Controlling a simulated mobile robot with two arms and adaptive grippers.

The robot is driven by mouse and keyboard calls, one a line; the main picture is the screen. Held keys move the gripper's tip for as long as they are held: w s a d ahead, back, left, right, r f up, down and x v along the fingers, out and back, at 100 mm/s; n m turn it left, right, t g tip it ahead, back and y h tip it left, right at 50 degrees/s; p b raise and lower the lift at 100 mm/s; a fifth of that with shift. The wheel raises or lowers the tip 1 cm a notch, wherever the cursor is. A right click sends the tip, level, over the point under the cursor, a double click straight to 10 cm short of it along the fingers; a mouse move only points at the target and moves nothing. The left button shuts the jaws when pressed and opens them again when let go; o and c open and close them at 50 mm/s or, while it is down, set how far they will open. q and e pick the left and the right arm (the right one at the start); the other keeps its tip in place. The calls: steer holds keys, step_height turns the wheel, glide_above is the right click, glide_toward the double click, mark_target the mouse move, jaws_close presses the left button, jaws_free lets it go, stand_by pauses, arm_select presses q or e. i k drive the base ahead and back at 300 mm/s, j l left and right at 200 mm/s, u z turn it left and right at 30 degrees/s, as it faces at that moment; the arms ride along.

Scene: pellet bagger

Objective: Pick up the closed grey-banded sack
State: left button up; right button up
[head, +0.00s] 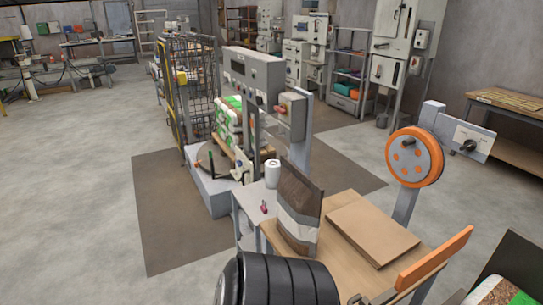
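A brown sack with a pale grey band (298,212) around its middle stands upright, leaning slightly, at the left end of a wooden-topped table. Its top edge looks flat and pinched together. Neither of my grippers shows in the head view, and nothing is seen touching the sack.
A flat brown board (373,234) lies right of the sack. An orange wheel on a post (414,157) and an orange bar (436,258) stand at the table's right. A small side table (251,199) holds a white roll (272,173). The bagging machine (253,70) rises behind.

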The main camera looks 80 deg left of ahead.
mark_target(300, 199)
steer(key=u, duration=2.5)
